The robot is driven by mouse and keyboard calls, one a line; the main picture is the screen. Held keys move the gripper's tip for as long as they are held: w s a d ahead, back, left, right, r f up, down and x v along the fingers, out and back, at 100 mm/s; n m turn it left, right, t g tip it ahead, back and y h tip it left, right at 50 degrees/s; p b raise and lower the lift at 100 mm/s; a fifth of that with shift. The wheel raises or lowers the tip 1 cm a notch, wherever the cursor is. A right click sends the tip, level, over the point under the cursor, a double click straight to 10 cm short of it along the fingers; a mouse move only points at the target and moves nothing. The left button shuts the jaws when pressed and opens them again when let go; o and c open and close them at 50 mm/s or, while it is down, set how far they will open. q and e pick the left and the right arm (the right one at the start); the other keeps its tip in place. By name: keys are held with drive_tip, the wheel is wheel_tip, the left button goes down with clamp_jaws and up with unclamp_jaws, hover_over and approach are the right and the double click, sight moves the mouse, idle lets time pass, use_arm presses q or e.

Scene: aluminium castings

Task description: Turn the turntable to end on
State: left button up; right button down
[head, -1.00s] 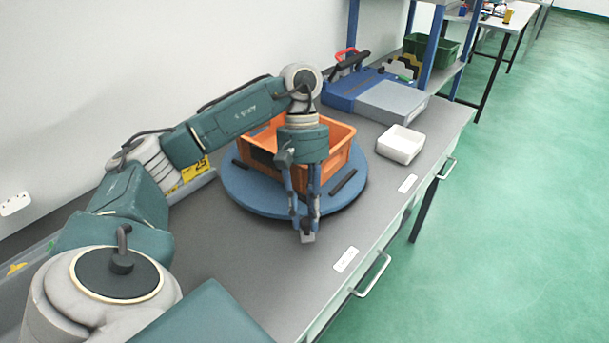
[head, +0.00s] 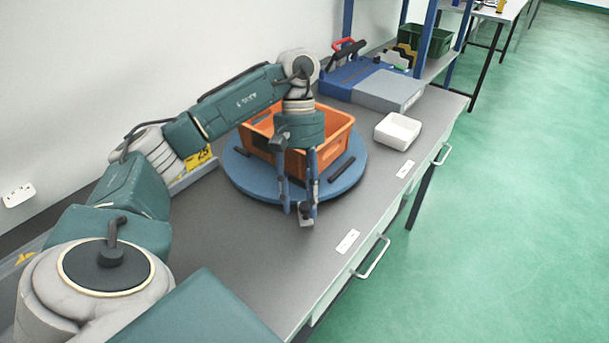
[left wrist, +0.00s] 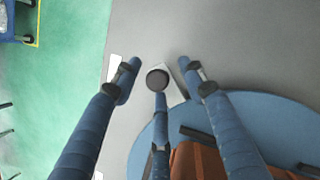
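The turntable (head: 250,181) is a round blue disc on the grey bench, also seen at the lower right in the left wrist view (left wrist: 150,143). An orange crate (head: 335,137) stands on it, set askew to the bench edge. Dark bars lie beside the crate, one at the right (head: 342,169). My left gripper (head: 298,212) points down at the front rim of the disc, and hides part of crate and disc. I cannot tell whether a finger touches the rim. My right gripper is out of view.
A white tray (head: 397,131) stands right of the turntable, with a blue and grey case (head: 375,88) behind it. A yellow label (head: 198,158) shows behind my left arm. The bench front (head: 250,250) is clear; drawer handles (head: 372,258) stick out.

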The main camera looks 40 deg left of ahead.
use_arm(q)
drive_tip(key=shift+w+r, duration=0.2)
drive_tip(key=shift+w, duration=0.05)
drive_tip(key=v, duration=1.1)
drive_tip(key=shift+s+a+r, duration=0.15)
drive_tip(key=shift+a+r, duration=0.05)
drive_tip(key=shift+r, duration=0.05)
idle(0.6)
